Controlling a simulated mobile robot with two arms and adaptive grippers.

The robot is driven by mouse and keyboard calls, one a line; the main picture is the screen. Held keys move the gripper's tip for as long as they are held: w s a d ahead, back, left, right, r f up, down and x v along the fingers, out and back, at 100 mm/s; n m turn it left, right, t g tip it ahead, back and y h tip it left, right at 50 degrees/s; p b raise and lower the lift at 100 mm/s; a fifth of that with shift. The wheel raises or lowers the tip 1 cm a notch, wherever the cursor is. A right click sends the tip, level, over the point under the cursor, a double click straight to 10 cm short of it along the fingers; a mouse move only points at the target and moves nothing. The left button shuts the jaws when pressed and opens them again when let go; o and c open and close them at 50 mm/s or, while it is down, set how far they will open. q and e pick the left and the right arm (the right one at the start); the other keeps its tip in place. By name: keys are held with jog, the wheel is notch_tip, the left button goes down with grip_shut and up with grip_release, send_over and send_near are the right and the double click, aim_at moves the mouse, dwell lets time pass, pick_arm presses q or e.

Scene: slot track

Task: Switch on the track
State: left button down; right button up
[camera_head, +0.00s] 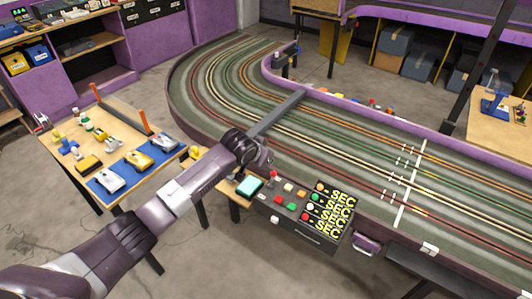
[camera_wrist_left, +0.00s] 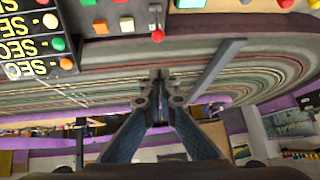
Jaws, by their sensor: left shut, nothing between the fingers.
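The slot track (camera_head: 330,150) is a long grey-green table with coloured lanes and a purple rim. The dark control box (camera_head: 285,222) stands at its near edge, with several coloured buttons and yellow SEC displays. A small red-tipped lever (camera_head: 273,175) rises from the box; it also shows in the left wrist view (camera_wrist_left: 157,34). My left gripper (camera_head: 264,163) is close to this lever, on its track side, in the head view. In the left wrist view its fingers (camera_wrist_left: 158,76) are together and empty, apart from the lever in the picture. My right gripper is out of view.
A work table (camera_head: 120,185) with toy cars on a blue mat stands at the left. A teal-topped device (camera_head: 249,187) sits beside the box. A grey bar (camera_head: 277,113) crosses the track. Shelves line the back wall.

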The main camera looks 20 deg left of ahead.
pick_arm(q)
jog(key=r, duration=0.1)
jog(key=s+r, duration=0.1)
jog(key=r, duration=0.1)
jog(key=r+b, duration=0.1)
jog(key=shift+s+r, duration=0.4)
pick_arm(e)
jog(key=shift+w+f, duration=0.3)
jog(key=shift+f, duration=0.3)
